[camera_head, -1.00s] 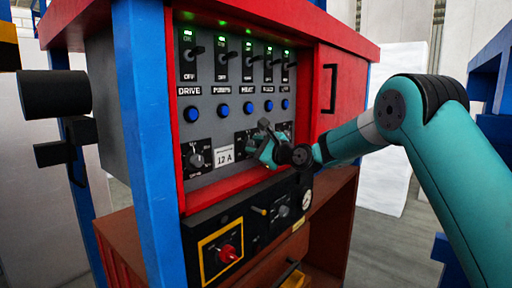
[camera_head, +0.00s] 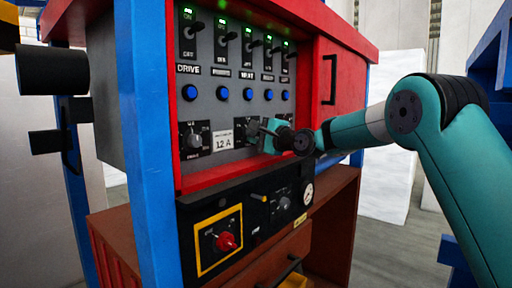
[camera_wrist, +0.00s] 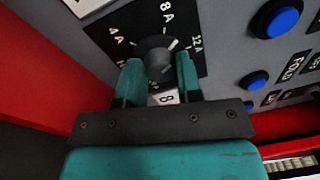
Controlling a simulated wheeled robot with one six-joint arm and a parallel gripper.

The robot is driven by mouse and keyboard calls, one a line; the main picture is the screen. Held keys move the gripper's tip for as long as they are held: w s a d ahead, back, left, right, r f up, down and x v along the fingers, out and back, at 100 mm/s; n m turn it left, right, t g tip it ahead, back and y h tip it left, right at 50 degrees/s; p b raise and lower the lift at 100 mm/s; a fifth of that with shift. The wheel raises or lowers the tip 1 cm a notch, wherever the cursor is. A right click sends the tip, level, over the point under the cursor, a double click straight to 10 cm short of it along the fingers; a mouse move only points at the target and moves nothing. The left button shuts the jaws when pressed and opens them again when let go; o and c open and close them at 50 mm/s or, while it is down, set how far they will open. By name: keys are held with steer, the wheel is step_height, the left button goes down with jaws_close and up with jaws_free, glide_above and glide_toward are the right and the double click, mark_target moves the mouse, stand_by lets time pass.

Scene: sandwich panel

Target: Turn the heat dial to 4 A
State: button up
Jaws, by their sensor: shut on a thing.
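A grey dial knob (camera_wrist: 157,52) sits on a black plate (camera_wrist: 118,14) marked 4 A, 8 A and 12 A in the wrist view. My gripper (camera_wrist: 158,72) has its two teal fingers closed on the sides of the knob. White ticks ring the knob; I cannot tell for sure which mark its pointer faces. In the head view my gripper (camera_head: 266,133) is against the panel below the blue buttons and hides most of the dial.
Another dial (camera_head: 194,138) is left of the placard. Blue buttons (camera_head: 222,94) and switches (camera_head: 222,38) with green lights are above. A red rim frames the panel.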

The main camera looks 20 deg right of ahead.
steer(key=n+b, duration=0.4)
steer(key=n+y+b, duration=0.1)
steer(key=n+b, duration=0.1)
steer(key=n, duration=0.1)
steer(key=shift+f, duration=0.3)
steer(key=shift+d+r+n+y+b, duration=0.15)
steer(key=shift+n+b, duration=0.65)
steer(key=shift+n, duration=0.45)
steer(key=shift+a+r+n+y+b, duration=0.15)
steer(key=shift+n+b, duration=0.6)
steer(key=shift+n, duration=0.5)
steer(key=shift+d+f+g, duration=0.1)
steer(key=shift+g, duration=0.2)
steer(key=o, duration=0.9)
steer(key=shift+w, duration=0.1)
steer(key=shift+o, duration=0.2)
steer(key=b+v, duration=0.6)
steer(key=v, duration=1.1)
steer(key=shift+b, duration=0.4)
steer(key=shift+d, duration=0.1)
